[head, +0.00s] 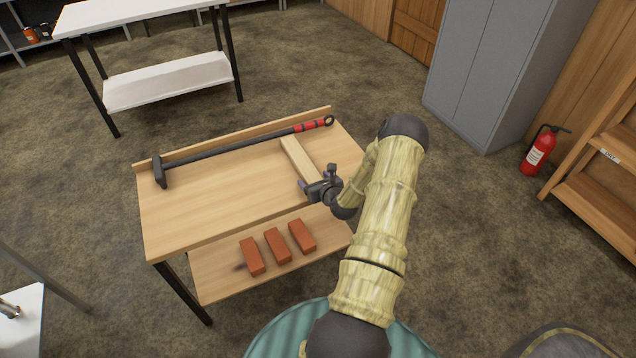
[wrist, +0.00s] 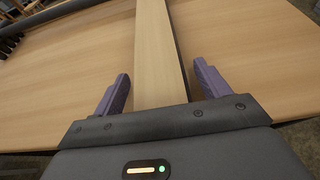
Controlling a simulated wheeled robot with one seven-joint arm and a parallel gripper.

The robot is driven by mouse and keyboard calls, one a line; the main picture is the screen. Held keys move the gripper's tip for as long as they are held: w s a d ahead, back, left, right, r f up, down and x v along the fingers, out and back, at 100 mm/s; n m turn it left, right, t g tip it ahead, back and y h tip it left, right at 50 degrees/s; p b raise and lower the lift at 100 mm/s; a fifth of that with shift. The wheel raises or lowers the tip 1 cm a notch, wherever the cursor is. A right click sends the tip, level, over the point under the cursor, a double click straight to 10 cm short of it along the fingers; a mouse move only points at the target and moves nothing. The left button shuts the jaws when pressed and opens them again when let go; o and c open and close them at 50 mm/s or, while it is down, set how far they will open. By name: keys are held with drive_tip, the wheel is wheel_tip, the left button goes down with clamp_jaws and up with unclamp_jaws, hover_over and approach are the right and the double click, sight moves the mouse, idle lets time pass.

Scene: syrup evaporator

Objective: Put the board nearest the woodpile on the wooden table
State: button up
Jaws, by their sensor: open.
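A light wooden board (head: 299,160) lies flat on the wooden table (head: 205,205), near its right end and running from front to back. My gripper (head: 318,187) is at the near end of the board, low over the tabletop. In the wrist view the board (wrist: 155,55) runs between the two purple fingers of my gripper (wrist: 161,88), which are apart. Gaps show between each finger and the board. The near end of the board is hidden by my gripper body. No woodpile shows in either view.
A long black tool with red bands (head: 250,145) lies along the table's back edge, touching or close to the board's far end. Several bricks (head: 277,246) rest on the lower shelf. A white table (head: 150,15), grey cabinet (head: 490,60) and fire extinguisher (head: 538,150) stand beyond.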

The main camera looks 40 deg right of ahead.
drive_tip(key=v, duration=1.2)
drive_tip(key=shift+p, duration=0.35)
